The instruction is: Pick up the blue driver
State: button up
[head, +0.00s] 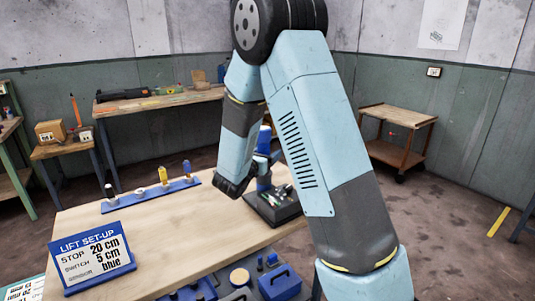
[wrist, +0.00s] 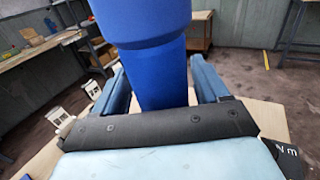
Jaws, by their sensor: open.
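A stout blue upright body, apparently the blue driver (head: 264,183), stands at the dark tray on the right of the wooden bench. My arm partly covers it in the head view. In the wrist view the driver (wrist: 160,78) is large and close, with a wide upper part and a narrower shaft below. My gripper (wrist: 160,88) is open, with one finger on each side of the shaft. A gap shows on the left; I cannot tell whether the right finger touches. My gripper (head: 263,158) points rightward in the head view.
The dark tray (head: 272,211) holds small metal parts. A blue rack (head: 150,194) with several small items, one blue-topped (head: 187,168), stands at the back left. A sign (head: 92,257) stands at the front left. Between them the bench top (head: 165,230) is clear.

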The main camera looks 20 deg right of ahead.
jog(key=c, duration=1.2)
